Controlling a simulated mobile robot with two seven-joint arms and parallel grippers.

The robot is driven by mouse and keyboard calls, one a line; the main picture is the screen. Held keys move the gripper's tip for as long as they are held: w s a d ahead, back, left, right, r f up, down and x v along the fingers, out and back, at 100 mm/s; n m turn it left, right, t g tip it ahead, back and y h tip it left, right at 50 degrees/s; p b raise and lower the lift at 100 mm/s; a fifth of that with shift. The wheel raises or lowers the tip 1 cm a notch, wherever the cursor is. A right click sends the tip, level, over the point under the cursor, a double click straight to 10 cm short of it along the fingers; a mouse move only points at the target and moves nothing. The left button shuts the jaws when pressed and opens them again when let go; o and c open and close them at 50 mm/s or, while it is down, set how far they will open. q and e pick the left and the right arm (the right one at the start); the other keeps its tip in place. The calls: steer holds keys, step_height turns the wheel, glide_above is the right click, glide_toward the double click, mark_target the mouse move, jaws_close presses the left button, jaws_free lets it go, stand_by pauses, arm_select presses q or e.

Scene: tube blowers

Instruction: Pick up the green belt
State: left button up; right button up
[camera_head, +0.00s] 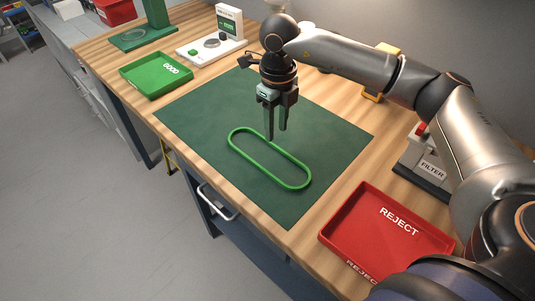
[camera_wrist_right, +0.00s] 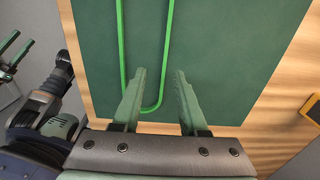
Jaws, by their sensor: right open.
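The green belt (camera_head: 270,178) is a long, thin closed loop lying flat on the dark green mat (camera_head: 210,115). My right gripper (camera_head: 276,134) points down over the belt's far long side, with its two fingers apart and nothing held. In the right wrist view, the right gripper (camera_wrist_right: 158,75) is open. One strand of the belt (camera_wrist_right: 168,35) runs between its fingertips, and the rounded end passes partly behind the left finger. I cannot tell how high the fingertips are above the belt. Two fingers of what looks like my left gripper (camera_wrist_right: 14,48) show at the left edge there.
A red REJECT tray (camera_head: 365,225) stands at the front right, beside the mat. A green tray (camera_head: 157,74) and a white device (camera_head: 212,47) stand at the back left. A filter box (camera_head: 425,165) is at the right. The mat around the belt is clear.

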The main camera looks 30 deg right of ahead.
mark_target(277, 147)
steer(key=shift+w+d+f+p, duration=0.1)
steer(key=shift+d+f+p, duration=0.1)
steer(key=shift+f, duration=1.3)
steer(key=shift+w+d+f+p, duration=0.1)
steer(key=shift+d+f+p, duration=0.05)
steer(key=shift+f, duration=1.35)
jaws_close()
